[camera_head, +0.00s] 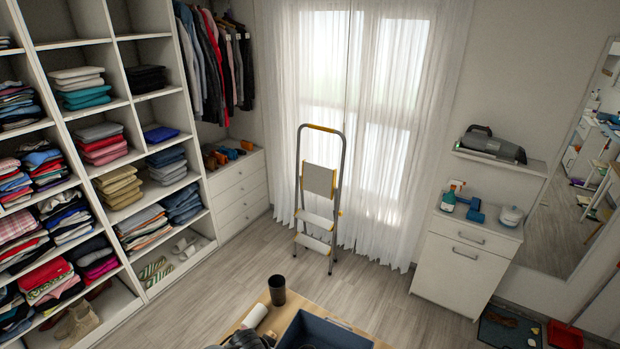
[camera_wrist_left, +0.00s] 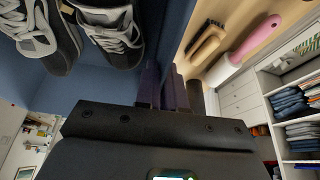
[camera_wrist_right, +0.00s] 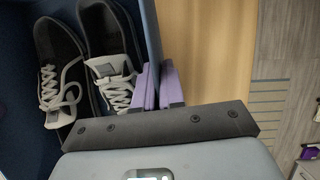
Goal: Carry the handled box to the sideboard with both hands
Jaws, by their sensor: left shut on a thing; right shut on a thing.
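The handled box (camera_head: 322,335) is dark blue and shows at the bottom edge of the head view, over a wooden tabletop; most of it is cut off. Dark shoes with pale laces lie inside it in both wrist views. My left gripper (camera_wrist_left: 165,88) is shut on one wall of the box (camera_wrist_left: 172,35). My right gripper (camera_wrist_right: 158,86) is shut on a wall of the box (camera_wrist_right: 151,35). The handles are hidden behind the fingers. A white cabinet (camera_head: 458,275), likely the sideboard, stands at the right against the wall.
On the wooden table (camera_head: 285,316) are a dark cup (camera_head: 277,290) and a white roller (camera_head: 254,316); the left wrist view also shows a brush (camera_wrist_left: 207,42). A stepladder (camera_head: 318,195) stands by the window.

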